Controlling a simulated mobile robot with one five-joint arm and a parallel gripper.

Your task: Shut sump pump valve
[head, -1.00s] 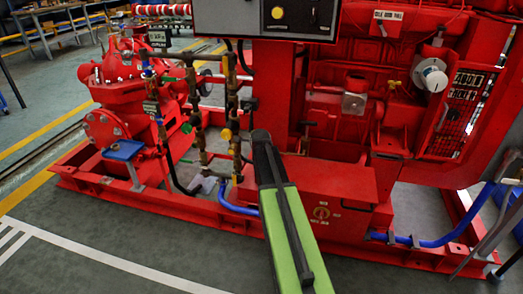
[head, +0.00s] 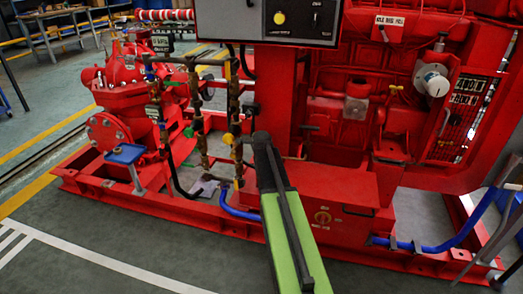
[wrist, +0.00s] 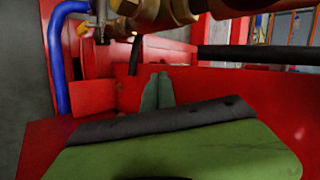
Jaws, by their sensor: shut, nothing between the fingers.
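A stand of brass pipes and valves (head: 201,110) rises left of centre on the red pumpset in the head view. A yellow valve knob (head: 228,138) and a green one (head: 189,131) show on it; I cannot tell which is the sump pump valve. In the wrist view, brass fittings (wrist: 150,12) cross the top, close above and beyond my gripper, with a small yellow-orange part (wrist: 82,28) at upper left. My gripper (wrist: 157,92) is shut and empty, its fingertips below the fittings and apart from them. In the head view, my arm hides what lies behind it.
A red base frame (head: 90,188) runs along the floor. A blue hose (head: 235,211) lies low beside the pipes and stands at left in the wrist view (wrist: 60,60). A grey control box (head: 265,20) overhangs above. The grey floor in front (head: 60,265) is clear.

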